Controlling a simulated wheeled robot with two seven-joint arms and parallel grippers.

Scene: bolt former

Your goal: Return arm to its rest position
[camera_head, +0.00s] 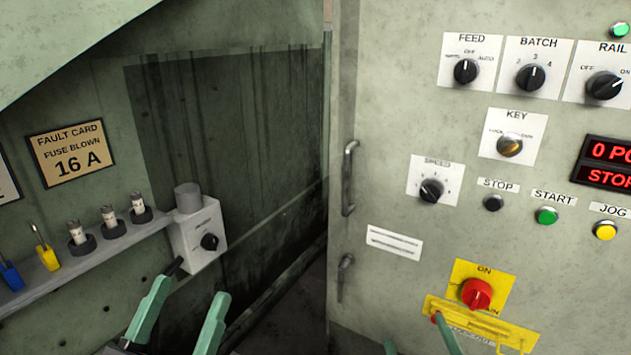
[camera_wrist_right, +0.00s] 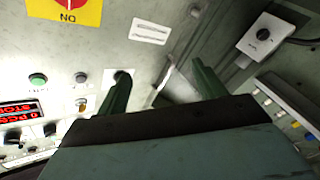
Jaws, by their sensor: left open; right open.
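My left gripper (camera_head: 191,288) is at the bottom left of the head view. Its two green fingers are spread, with nothing between them. It shows in front of the lower part of a grey box with a black knob (camera_head: 209,242). My right gripper (camera_head: 413,332) is only partly in view at the bottom edge, beside the yellow hasp (camera_head: 480,322) under the red switch (camera_head: 476,293). In the right wrist view, its fingers (camera_wrist_right: 160,82) are apart and empty, pointing toward the panel. Whether a finger touches the hasp cannot be told.
The control panel (camera_head: 385,120) with knobs and buttons fills the right. A door handle (camera_head: 348,178) and a lower latch (camera_head: 344,275) stick out at its left edge. A shelf (camera_head: 95,259) with several fuses runs along the left wall. A dark recess lies between.

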